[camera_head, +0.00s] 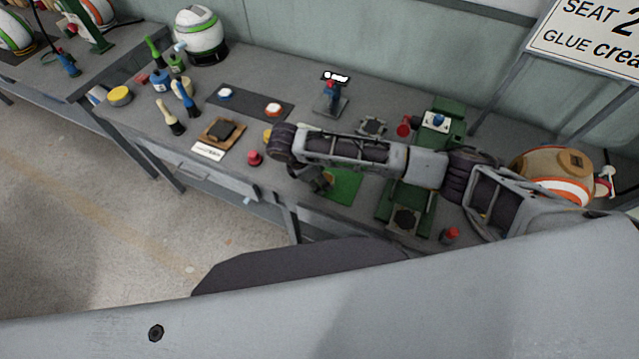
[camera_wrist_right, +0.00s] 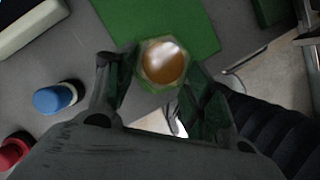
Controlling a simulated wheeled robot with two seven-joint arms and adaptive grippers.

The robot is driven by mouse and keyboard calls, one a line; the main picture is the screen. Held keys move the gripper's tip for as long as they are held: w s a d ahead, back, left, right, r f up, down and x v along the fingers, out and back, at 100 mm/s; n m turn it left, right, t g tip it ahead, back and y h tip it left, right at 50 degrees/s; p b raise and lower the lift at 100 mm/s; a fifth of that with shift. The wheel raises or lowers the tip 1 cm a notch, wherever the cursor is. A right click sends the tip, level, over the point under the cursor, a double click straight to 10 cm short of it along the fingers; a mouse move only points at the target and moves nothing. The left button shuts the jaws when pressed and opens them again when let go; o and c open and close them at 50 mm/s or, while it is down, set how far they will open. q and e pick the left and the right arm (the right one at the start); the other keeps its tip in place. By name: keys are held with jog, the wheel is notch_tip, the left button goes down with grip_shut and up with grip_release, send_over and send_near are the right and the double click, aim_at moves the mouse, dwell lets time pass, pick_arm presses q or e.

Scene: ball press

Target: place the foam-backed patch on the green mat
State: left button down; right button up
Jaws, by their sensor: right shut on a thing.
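The patch (camera_wrist_right: 164,62) is a hexagonal piece with a pale green rim and a shiny orange-brown middle. My right gripper (camera_wrist_right: 158,78) is shut on it, with a finger on either side in the right wrist view. The green mat (camera_wrist_right: 170,16) lies just beyond, and the patch overlaps its near edge in that view. I cannot tell how high the patch is above the surface. In the head view my right gripper (camera_head: 318,180) is at the left side of the green mat (camera_head: 345,187), and my forearm hides part of the area behind. My left gripper is not in view.
A red knob (camera_head: 254,158) stands left of the gripper. A wooden board with a dark pad (camera_head: 222,132) is farther left. A dark strip (camera_head: 248,103) holds two round pieces. A green press (camera_head: 440,125) stands right. The bench front edge is close.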

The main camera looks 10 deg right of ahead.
jog(key=shift+f, duration=1.9)
jog(key=shift+f, duration=0.1)
jog(key=o, duration=0.9)
jog(key=shift+c, duration=0.2)
jog(key=v, duration=1.2)
jog(key=shift+d, duration=0.1)
